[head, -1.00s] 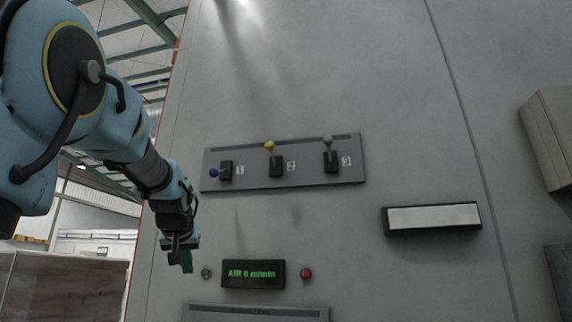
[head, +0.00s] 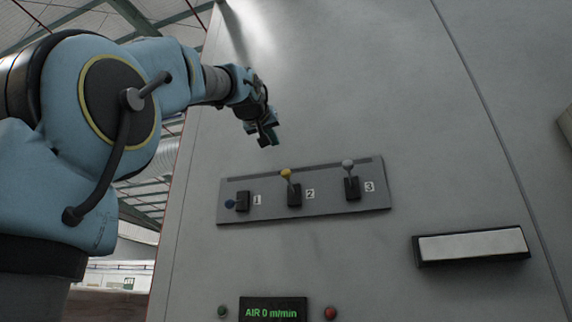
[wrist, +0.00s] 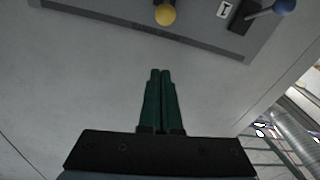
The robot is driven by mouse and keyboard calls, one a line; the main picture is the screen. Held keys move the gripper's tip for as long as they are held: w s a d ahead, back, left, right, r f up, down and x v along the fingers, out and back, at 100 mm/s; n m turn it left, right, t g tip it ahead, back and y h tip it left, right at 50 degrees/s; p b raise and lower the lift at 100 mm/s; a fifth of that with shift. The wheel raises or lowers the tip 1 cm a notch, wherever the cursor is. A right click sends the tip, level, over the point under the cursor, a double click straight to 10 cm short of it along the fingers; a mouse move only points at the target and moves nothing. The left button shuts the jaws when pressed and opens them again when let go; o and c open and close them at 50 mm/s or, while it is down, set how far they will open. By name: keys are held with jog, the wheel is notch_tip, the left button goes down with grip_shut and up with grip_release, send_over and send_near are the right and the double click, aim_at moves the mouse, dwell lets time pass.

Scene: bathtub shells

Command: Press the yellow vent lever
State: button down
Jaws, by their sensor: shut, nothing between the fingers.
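The yellow lever (head: 287,175) is the middle one on a grey panel (head: 330,205), beside the number 2. Its knob is up, above its dark slot. In the wrist view the yellow knob (wrist: 165,15) is at the top edge, straight ahead of the fingertips and apart from them. My gripper (head: 268,138) is above the panel, up and left of the yellow lever, touching nothing. In the wrist view its green fingers (wrist: 160,72) are shut together and empty.
A blue lever (head: 230,204) on the left points sideways; it also shows in the wrist view (wrist: 284,7). A grey lever (head: 348,164) on the right is up. A display (head: 272,311) reads "AIR 0 m/min", between green and red buttons. The wall around the gripper is bare.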

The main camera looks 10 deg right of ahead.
jog(key=r+p, duration=0.1)
jog(key=p, duration=0.5)
send_over(289, 181)
jog(key=s+a, duration=0.3)
jog(key=f, duration=0.4)
jog(key=shift+d+b, duration=0.35)
jog(key=shift+b, duration=0.05)
jog(key=shift+s+f, duration=0.1)
jog(key=shift+s+a+f+t+b, duration=0.1)
jog(key=shift+f+t+b, duration=0.2)
jog(key=shift+b, duration=0.9)
